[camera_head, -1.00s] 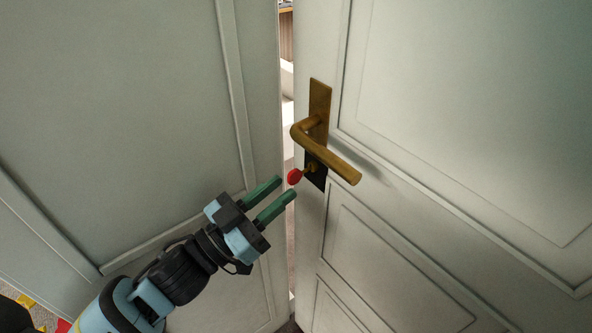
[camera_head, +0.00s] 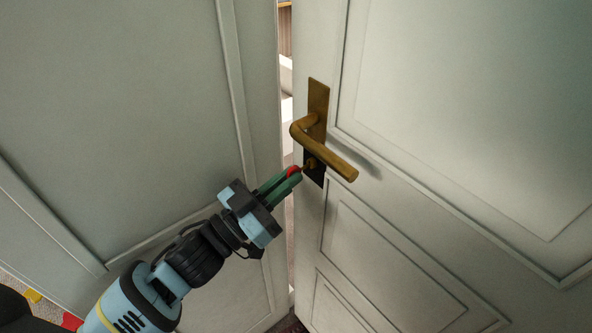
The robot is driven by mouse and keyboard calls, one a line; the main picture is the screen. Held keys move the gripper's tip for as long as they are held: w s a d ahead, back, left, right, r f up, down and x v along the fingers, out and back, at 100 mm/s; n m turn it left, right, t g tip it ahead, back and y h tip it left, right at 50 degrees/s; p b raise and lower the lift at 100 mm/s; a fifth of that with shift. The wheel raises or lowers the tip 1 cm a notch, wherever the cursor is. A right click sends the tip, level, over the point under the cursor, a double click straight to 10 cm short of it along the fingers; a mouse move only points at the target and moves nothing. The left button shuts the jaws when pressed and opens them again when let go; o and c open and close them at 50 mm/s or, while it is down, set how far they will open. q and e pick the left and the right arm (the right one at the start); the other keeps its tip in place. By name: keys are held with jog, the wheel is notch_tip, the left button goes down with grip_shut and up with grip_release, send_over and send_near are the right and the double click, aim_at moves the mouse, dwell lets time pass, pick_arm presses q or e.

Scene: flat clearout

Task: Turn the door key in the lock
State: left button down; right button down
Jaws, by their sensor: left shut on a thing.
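The door key has a red head (camera_head: 293,170) and sits in the lock below the brass door handle (camera_head: 325,150). My left gripper (camera_head: 289,175) is shut on the key's red head, with its green fingers on either side of it. The fingers partly hide the key. The lock plate (camera_head: 314,168) is dark at its lower part, around the keyhole. The door (camera_head: 450,110) stands slightly open. My right gripper is not in view.
A pale panelled door leaf or wall (camera_head: 120,110) stands to the left, close behind my left arm. A narrow gap between it and the door shows a room beyond. Small red and yellow things (camera_head: 70,321) lie on the floor at the lower left.

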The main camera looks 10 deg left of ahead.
pick_arm(q)
jog(key=shift+w+d, duration=0.1)
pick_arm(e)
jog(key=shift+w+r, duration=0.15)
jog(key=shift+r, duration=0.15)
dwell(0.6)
pick_arm(q)
jog(key=shift+w+m+g+h+p, duration=0.1)
jog(key=shift+m+g+h+p, duration=0.25)
jog(key=shift+m, duration=0.8)
jog(key=shift+m+g+h+p, duration=0.25)
jog(key=shift+m+p, duration=0.1)
jog(key=shift+m, duration=0.8)
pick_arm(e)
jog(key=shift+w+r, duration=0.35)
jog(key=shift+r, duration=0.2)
